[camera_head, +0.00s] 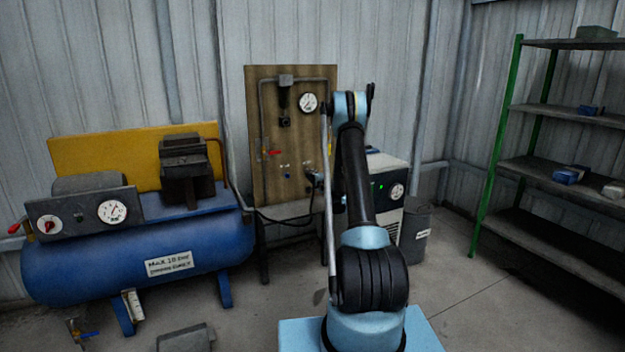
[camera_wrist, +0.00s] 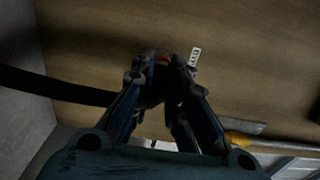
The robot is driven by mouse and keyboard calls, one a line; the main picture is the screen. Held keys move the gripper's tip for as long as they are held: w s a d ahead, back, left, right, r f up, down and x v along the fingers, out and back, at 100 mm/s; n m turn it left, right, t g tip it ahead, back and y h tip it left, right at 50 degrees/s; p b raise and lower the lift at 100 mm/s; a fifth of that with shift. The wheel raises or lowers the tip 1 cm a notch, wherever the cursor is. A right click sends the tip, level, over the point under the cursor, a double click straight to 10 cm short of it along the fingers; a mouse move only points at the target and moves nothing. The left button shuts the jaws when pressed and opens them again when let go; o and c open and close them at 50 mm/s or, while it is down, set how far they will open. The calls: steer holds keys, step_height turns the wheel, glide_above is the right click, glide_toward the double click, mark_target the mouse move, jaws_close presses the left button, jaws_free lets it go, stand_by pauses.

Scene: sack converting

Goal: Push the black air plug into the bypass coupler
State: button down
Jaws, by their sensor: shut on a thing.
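In the wrist view my gripper (camera_wrist: 164,68) is shut on the black air plug (camera_wrist: 156,92), a dark shape between the fingers. A black hose (camera_wrist: 65,90) runs to it from the left. The fingertips are close to the wooden board (camera_wrist: 255,75). A small red part (camera_wrist: 163,59) shows just beyond the tips; I cannot tell whether it is the bypass coupler or whether the plug touches it. In the head view my arm hides most of the gripper, and the hose (camera_head: 285,221) loops below the board (camera_head: 262,110).
The board carries a pressure gauge (camera_head: 308,103), piping and a red-handled valve (camera_head: 271,152). A white tag (camera_wrist: 195,56) is beside the right fingertip. A blue compressor tank (camera_head: 120,255) stands left, a dryer cabinet (camera_head: 393,185) behind my arm, a green-posted shelf (camera_head: 497,150) right.

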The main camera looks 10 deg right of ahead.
steer(key=c, duration=1.5)
jaws_free()
steer(key=shift+s, duration=0.1)
